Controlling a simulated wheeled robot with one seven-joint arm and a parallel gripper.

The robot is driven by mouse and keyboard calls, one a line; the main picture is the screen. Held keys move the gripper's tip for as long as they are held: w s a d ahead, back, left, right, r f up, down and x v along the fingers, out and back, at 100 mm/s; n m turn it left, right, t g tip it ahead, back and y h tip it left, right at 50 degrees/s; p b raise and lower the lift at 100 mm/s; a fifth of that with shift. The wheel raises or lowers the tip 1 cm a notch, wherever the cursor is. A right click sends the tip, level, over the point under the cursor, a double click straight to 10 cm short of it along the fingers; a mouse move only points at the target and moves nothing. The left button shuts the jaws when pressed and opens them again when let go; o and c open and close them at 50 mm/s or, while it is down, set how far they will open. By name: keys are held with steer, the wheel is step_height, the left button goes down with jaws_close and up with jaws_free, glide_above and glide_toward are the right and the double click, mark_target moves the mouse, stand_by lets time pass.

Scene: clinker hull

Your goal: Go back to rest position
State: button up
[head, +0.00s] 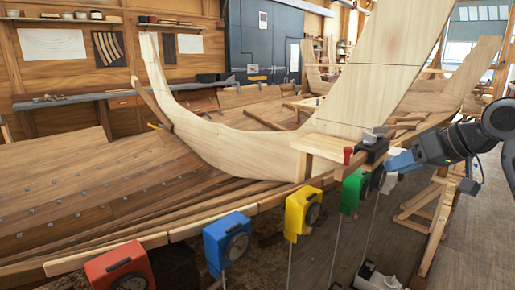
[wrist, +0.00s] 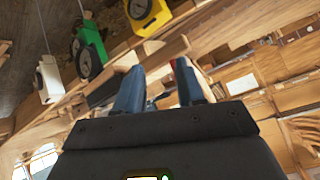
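My gripper (head: 392,162) is at the right in the head view, its blue fingers pointing left toward a dark block (head: 372,150) on a small wooden ledge (head: 325,146). In the wrist view the two blue fingers of my gripper (wrist: 158,85) stand apart, and nothing is clearly held between them. A red-topped peg (head: 348,155) stands beside the dark block. Whether the fingers touch the block cannot be told.
Red (head: 120,268), blue (head: 228,242), yellow (head: 302,211) and green (head: 353,190) dial boxes hang along the hull's edge. A white dial box (wrist: 48,78) shows in the wrist view. A tall curved timber (head: 375,65) rises behind. A wooden trestle (head: 425,210) stands below my arm.

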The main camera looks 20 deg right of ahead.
steer(key=w+a+f+m+t+y, duration=0.1)
steer(key=w+a+f+t, duration=0.1)
steer(key=a+f, duration=0.35)
steer(key=w+a+f+m+t, duration=0.1)
steer(key=w+a+f+t, duration=0.15)
steer(key=a, duration=0.65)
steer(key=s+a+f+m+h, duration=0.2)
steer(key=s+a+f+m, duration=0.1)
steer(key=s+a+f, duration=0.8)
steer(key=s+a+f+n+h, duration=0.1)
steer(key=s+a+f, duration=0.15)
steer(key=s, duration=0.55)
steer(key=s+a+f+h, duration=0.1)
steer(key=s+a, duration=0.3)
steer(key=s, duration=0.4)
steer(key=s+r+n, duration=0.2)
steer(key=s+n, duration=0.1)
steer(key=s, duration=0.4)
steer(key=s+d+r+n+y, duration=0.1)
steer(key=s+r+n, duration=0.1)
steer(key=s, duration=0.5)
steer(key=shift+s+d+r+n+t, duration=0.2)
steer(key=shift+s+r+n+t, duration=0.2)
steer(key=shift+r, duration=0.25)
steer(key=shift+o, duration=0.4)
